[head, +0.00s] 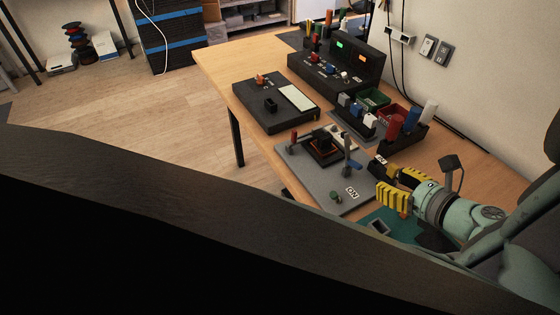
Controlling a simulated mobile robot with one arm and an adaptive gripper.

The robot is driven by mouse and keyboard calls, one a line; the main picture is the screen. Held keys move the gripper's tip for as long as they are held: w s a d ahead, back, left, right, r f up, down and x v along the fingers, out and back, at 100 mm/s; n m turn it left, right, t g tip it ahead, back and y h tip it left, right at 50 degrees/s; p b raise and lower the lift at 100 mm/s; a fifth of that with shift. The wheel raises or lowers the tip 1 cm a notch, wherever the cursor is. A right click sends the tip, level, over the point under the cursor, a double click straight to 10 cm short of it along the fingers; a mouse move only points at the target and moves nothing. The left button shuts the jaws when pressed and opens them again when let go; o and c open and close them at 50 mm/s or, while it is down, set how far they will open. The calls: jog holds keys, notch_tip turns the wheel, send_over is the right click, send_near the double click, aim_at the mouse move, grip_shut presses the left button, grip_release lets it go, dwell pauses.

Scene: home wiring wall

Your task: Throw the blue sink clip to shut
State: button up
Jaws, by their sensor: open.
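A grey board (305,181) lies on the wooden bench, with a black block with an orange edge (322,147) at its middle. A blue lever (348,160), which looks like the blue sink clip, stands roughly upright at the board's right side. A red-tipped lever (293,139) stands at its left side. Whether the blue clip is latched is too small to tell. My gripper (381,181), with yellow-ribbed fingers, is open and empty. It is just right of the blue lever in the picture, apart from it.
A black box with a pale panel (297,97) and a black console with lit lamps (338,68) stand farther back. Green and red bins (393,115) and colored parts stand near the wall. A green mat (402,222) lies below my gripper. The bench's left edge is open.

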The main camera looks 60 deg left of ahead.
aim_at(361, 167)
jog(key=b+x, duration=0.3)
jog(key=x, duration=0.1)
jog(key=shift+a+f+b, duration=0.15)
jog(key=shift+f+b, duration=0.15)
jog(key=shift+b, duration=0.05)
jog(key=shift+b+x, duration=1.05)
jog(key=shift+b, duration=0.2)
jog(key=x, duration=0.3)
jog(key=shift+a+r, duration=0.15)
jog(key=shift+a, duration=0.15)
jog(key=shift+a+f, duration=0.3)
jog(key=shift+a, duration=0.3)
jog(key=shift+w+d, duration=0.1)
grip_shut()
